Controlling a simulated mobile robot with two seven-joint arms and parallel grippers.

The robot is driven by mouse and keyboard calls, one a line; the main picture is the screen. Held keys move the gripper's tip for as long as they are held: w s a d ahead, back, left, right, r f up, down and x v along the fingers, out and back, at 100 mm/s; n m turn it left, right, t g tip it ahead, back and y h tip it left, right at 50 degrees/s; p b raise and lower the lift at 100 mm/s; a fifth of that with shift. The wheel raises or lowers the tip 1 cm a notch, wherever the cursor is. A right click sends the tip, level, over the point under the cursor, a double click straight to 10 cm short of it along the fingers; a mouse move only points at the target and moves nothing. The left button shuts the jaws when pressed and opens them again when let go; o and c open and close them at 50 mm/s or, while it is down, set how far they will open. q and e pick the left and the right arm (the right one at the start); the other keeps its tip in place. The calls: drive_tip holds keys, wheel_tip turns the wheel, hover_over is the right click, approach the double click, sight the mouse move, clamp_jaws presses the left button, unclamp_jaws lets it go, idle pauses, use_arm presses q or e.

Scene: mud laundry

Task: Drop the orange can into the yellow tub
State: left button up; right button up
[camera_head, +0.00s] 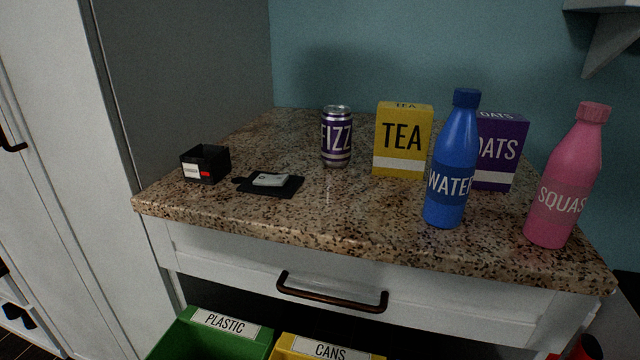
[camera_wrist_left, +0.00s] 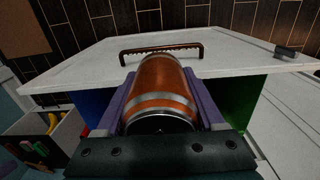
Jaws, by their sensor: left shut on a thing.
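The orange can (camera_wrist_left: 162,88) is in the left wrist view, clamped between the purple fingers of my left gripper (camera_wrist_left: 158,80). Its silver end faces the camera. My left gripper and the can do not show in the head view. The yellow tub (camera_head: 328,347), labelled CANS, shows only its top part at the bottom edge of the head view, below the counter drawer. I cannot make out the yellow tub in the left wrist view. My right gripper is in neither view.
A green tub (camera_head: 210,335) labelled PLASTIC stands left of the yellow one. The drawer handle (camera_head: 330,294) juts out above them. On the counter (camera_head: 330,222) are a purple FIZZ can (camera_head: 337,137), tea box (camera_head: 402,140), oats box (camera_head: 503,150), blue bottle (camera_head: 452,160) and pink bottle (camera_head: 567,178).

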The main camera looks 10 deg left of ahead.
use_arm(q)
drive_tip(key=w+f+b, duration=0.2)
drive_tip(key=w+b, duration=0.2)
drive_tip(key=w, duration=0.5)
drive_tip(key=w+f+b, duration=0.2)
drive_tip(key=w+b, duration=0.2)
drive_tip(key=w, duration=0.6)
drive_tip(key=shift+w+d+b, duration=0.15)
drive_tip(key=shift+d+b, duration=0.15)
drive_tip(key=shift+f, duration=0.1)
